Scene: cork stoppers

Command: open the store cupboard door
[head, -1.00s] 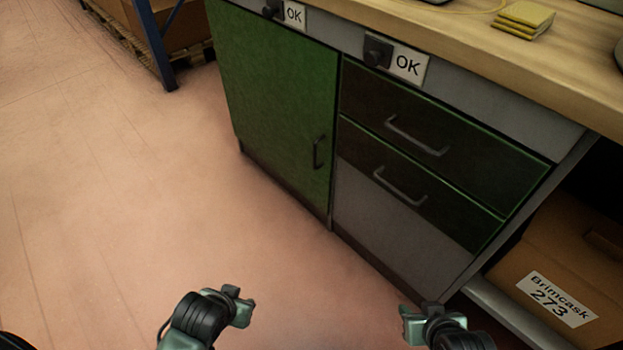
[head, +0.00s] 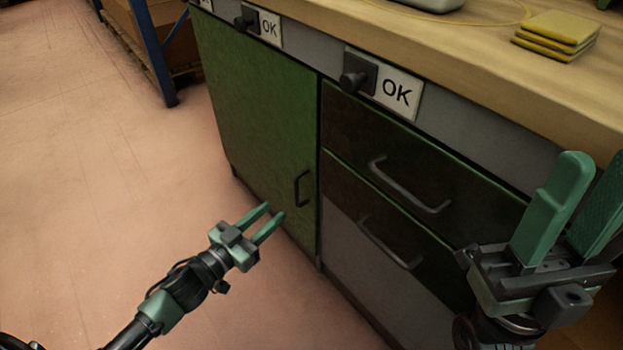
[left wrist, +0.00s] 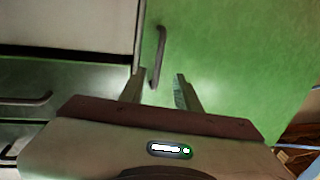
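The green store cupboard door (head: 262,125) is shut, left of the drawers in the head view. Its dark upright bar handle (head: 302,188) is near the door's right edge. My left gripper (head: 275,210) is open and empty, just left of and below the handle in the head view. In the left wrist view the handle (left wrist: 160,52) shows beyond and between the two open fingers (left wrist: 160,88) against the green door (left wrist: 235,50); the fingers are not closed on it. My right gripper (head: 596,170) is open and empty at the right, in front of the drawers.
Two drawers with bar handles (head: 410,190) stand right of the door. Above are dark knobs with OK labels (head: 397,93) and a wooden worktop (head: 480,60) bearing yellow pads (head: 555,35). A blue rack post (head: 152,55) stands at far left. The floor (head: 90,200) at left is clear.

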